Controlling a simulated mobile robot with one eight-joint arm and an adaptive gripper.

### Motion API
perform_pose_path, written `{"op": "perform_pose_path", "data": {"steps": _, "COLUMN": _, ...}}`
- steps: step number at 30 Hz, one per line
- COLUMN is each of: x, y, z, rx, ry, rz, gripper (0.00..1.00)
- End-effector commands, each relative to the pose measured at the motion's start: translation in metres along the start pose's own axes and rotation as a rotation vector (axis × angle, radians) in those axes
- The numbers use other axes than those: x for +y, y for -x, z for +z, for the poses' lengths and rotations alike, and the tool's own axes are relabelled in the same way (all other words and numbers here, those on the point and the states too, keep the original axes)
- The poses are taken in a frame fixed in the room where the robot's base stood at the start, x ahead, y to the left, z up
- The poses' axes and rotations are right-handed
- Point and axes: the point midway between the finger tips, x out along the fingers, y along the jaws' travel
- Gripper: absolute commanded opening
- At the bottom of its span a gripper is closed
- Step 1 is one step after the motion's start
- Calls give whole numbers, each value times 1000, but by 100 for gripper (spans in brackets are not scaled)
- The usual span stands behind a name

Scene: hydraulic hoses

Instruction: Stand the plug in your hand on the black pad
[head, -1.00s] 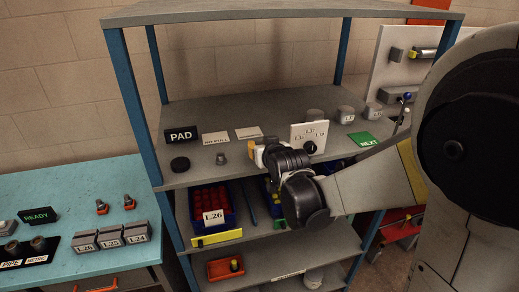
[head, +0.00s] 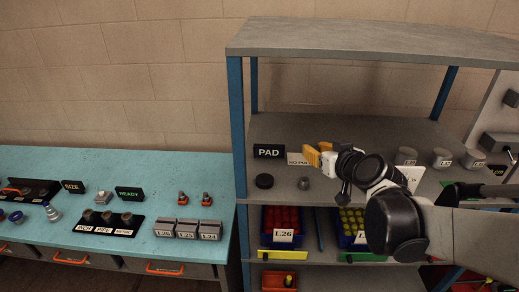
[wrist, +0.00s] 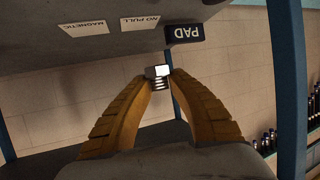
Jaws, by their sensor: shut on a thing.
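The black pad (head: 264,181) is a small round disc near the left front of the shelf's upper board, in front of the black PAD sign (head: 268,151). My gripper (head: 310,156) has orange fingers and is above that board, right of the pad and apart from it. In the wrist view the fingers (wrist: 158,77) are shut on a small silver-grey plug (wrist: 158,72) with ridges. The plug cannot be made out in the head view. The wrist view is upside down and shows the PAD sign (wrist: 184,34) but not the pad.
A small grey metal fitting (head: 304,183) stands on the board between pad and gripper, close below the fingers. A NO PULL card (head: 297,159) is behind. A blue post (head: 238,130) bounds the shelf left.

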Motion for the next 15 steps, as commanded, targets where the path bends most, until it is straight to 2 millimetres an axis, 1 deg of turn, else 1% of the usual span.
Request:
{"op": "perform_pose_path", "data": {"steps": 1, "x": -5, "y": 5, "z": -6, "rx": 2, "ry": 8, "rz": -22, "gripper": 0}}
{"op": "perform_pose_path", "data": {"steps": 3, "x": -14, "y": 5, "z": -7, "rx": 3, "ry": 19, "rz": -47, "gripper": 0}}
{"op": "perform_pose_path", "data": {"steps": 5, "x": -23, "y": 2, "z": -5, "rx": 3, "ry": 24, "rz": -59, "gripper": 0}}
{"op": "perform_pose_path", "data": {"steps": 8, "x": -42, "y": -12, "z": 4, "rx": 4, "ry": 27, "rz": -65, "gripper": 0}}
{"op": "perform_pose_path", "data": {"steps": 12, "x": -73, "y": -38, "z": 18, "rx": 4, "ry": 28, "rz": -64, "gripper": 0}}
{"op": "perform_pose_path", "data": {"steps": 15, "x": -92, "y": -53, "z": 26, "rx": 4, "ry": 28, "rz": -63, "gripper": 0}}
